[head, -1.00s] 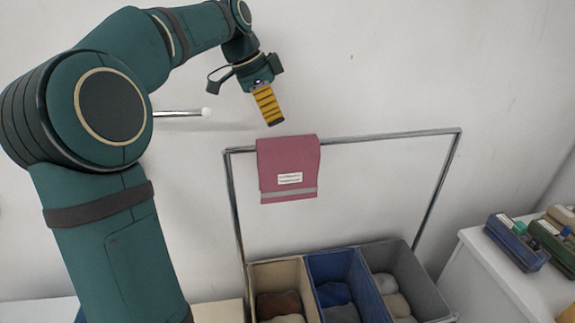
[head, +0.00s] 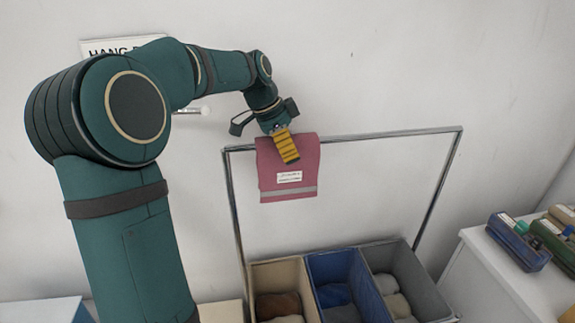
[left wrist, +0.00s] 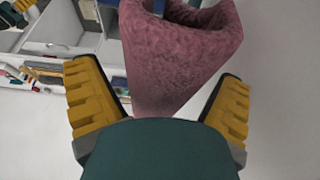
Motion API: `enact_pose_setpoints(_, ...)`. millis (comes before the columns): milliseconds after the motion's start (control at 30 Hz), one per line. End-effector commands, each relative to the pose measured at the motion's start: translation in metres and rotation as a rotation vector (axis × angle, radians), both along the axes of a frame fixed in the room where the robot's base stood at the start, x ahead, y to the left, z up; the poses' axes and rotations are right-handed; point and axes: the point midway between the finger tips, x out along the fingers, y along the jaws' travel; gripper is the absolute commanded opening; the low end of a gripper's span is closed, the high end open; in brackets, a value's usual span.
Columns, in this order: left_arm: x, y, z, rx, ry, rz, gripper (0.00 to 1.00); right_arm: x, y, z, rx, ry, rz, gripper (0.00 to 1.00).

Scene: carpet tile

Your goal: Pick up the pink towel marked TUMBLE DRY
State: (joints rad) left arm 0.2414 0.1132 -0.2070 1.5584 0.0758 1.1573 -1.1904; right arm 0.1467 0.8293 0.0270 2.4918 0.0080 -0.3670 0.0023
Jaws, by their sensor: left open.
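The pink towel (head: 288,172) hangs folded over the top bar of a metal rail in the head view. It has a small white label, too small to read, and a grey stripe near its lower edge. My left gripper (head: 287,148) is at the towel's upper part, coming from above and the left. In the left wrist view the towel (left wrist: 180,55) lies between the two yellow-padded fingers of the left gripper (left wrist: 158,100). The fingers are open, with gaps beside the towel. My right gripper is not in view.
The metal rail (head: 390,133) stands over beige, blue and grey bins (head: 398,245) holding rolled items. A peg (head: 204,110) sticks out of the wall. The wall right of the towel is clear.

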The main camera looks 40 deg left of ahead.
Motion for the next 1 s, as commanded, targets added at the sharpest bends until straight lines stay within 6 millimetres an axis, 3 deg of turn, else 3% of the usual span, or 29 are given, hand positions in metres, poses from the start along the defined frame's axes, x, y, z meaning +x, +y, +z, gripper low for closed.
enact_pose_setpoints(467,-0.0001,0.0001,-0.0025,0.000,0.000,0.000,0.94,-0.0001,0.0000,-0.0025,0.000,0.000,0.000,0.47)
enact_pose_setpoints(567,0.0000,0.0000,-0.0020,0.000,0.000,0.000,0.64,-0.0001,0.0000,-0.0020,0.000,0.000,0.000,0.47)
enact_pose_setpoints(700,-0.0001,0.0001,-0.0019,0.000,0.000,0.000,0.15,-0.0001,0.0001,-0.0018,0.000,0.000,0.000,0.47)
enact_pose_setpoints(1000,-0.0001,-0.0001,-0.0013,0.000,0.000,0.000,0.15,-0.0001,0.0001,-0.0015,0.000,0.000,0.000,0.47)
